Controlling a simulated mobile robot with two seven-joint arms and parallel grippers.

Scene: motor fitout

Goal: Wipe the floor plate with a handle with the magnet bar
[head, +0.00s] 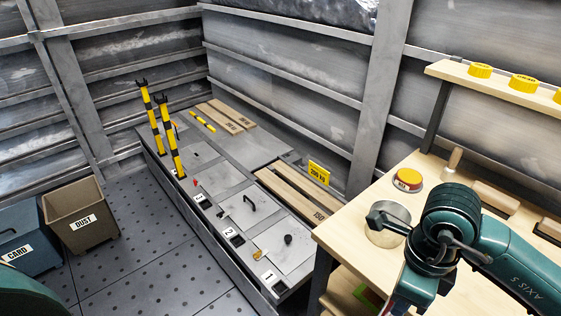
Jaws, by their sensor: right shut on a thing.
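My right gripper (414,292) hangs at the bottom right, over the bench edge and well to the right of the plate. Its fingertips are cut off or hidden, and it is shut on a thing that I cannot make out. I cannot identify the magnet bar in this view. My left gripper is out of view.
Labels 1 and 3 mark neighbouring plates. Plate 1 bears a black knob (287,239) and a small yellow object (260,254). Yellow-black posts (170,140) stand farther back. The wooden bench (345,216) carries a round tin (386,234). A dust bin (82,219) stands left.

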